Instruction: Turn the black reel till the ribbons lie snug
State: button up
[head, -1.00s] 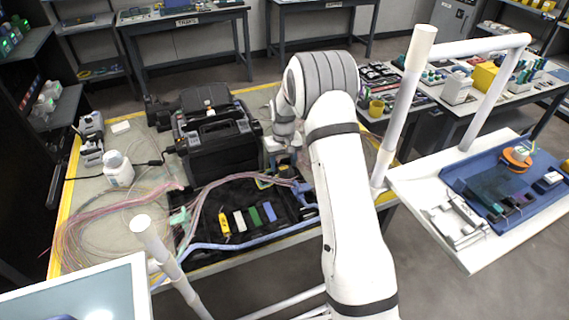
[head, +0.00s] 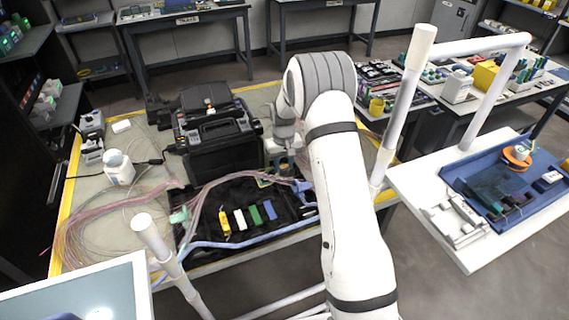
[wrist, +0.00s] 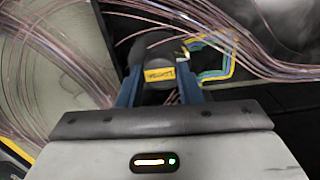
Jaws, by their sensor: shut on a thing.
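The black reel (wrist: 158,48) shows in the wrist view as a dark rounded body between my fingers, with a yellow label (wrist: 166,73) facing the camera. My gripper (wrist: 160,88) is shut on it with its two blue fingers, one on each side. Much of the reel is hidden by the gripper. Yellow, blue and teal ribbons (wrist: 218,62) bend beside it on the right, and I cannot tell how snug they lie. In the head view my gripper (head: 284,166) is low over the bench, partly hidden by my arm.
Pink fibre bundles (head: 90,215) spread over the bench's left and loop past the reel. A black splicer case (head: 215,140) stands behind the black mat (head: 205,231), which carries several small coloured pieces. A white bottle (head: 119,168) stands at left. A blue tray (head: 535,200) is at right.

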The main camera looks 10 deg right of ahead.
aim_at(284, 166)
jog(key=shift+f+b, duration=0.1)
jog(key=shift+b, duration=0.3)
jog(key=shift+m, duration=0.5)
jog(key=o, duration=1)
notch_tip(284, 166, up, 8)
jog(key=shift+f+b, duration=0.15)
jog(key=shift+b, duration=0.45)
jog(key=shift+r, duration=0.2)
